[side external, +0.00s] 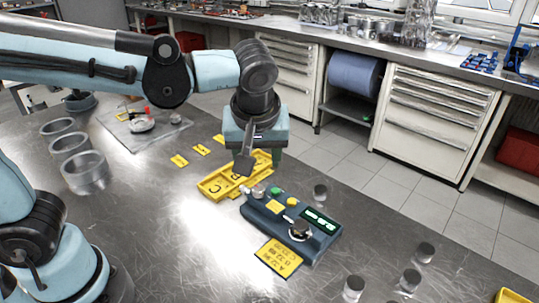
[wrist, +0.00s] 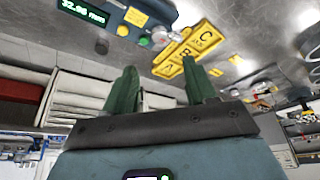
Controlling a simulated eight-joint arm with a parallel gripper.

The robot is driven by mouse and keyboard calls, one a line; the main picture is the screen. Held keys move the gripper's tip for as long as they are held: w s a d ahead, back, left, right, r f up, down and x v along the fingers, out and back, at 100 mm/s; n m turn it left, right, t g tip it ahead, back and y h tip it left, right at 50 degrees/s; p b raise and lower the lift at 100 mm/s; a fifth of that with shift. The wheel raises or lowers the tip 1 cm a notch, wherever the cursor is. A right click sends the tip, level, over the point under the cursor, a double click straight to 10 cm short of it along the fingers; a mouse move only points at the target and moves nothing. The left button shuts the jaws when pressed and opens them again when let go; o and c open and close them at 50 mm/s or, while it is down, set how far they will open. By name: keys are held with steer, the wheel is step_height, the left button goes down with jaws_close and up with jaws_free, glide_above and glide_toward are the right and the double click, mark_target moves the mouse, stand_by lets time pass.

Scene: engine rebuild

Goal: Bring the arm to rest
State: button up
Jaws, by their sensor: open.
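My gripper (side external: 255,158) hangs over the metal bench, above the yellow lettered tray (side external: 212,187) and behind the dark control box. In the wrist view my gripper (wrist: 160,80) shows two green fingers set well apart. Nothing shows between them except the background. The yellow tray (wrist: 188,48) with letters A, B and C also shows in the wrist view, beyond the fingers. In the side view my gripper hides part of the tray.
The control box (side external: 315,241) has buttons, a knob and a green display. A yellow card (side external: 279,257) lies in front. Several metal cylinders (side external: 410,280) stand at right. Several open rings (side external: 84,171) stand at left. A grey mat (side external: 170,137) holds small items. Cabinets (side external: 430,110) line the back.

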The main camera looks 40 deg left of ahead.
steer(key=s+a+f+m+t+h, duration=0.3)
steer(key=s+a+m+t, duration=0.1)
steer(key=a+m, duration=0.5)
steer(key=shift+s+a, duration=0.25)
steer(key=shift+s, duration=0.15)
steer(key=shift+f, duration=0.1)
stand_by(1.9)
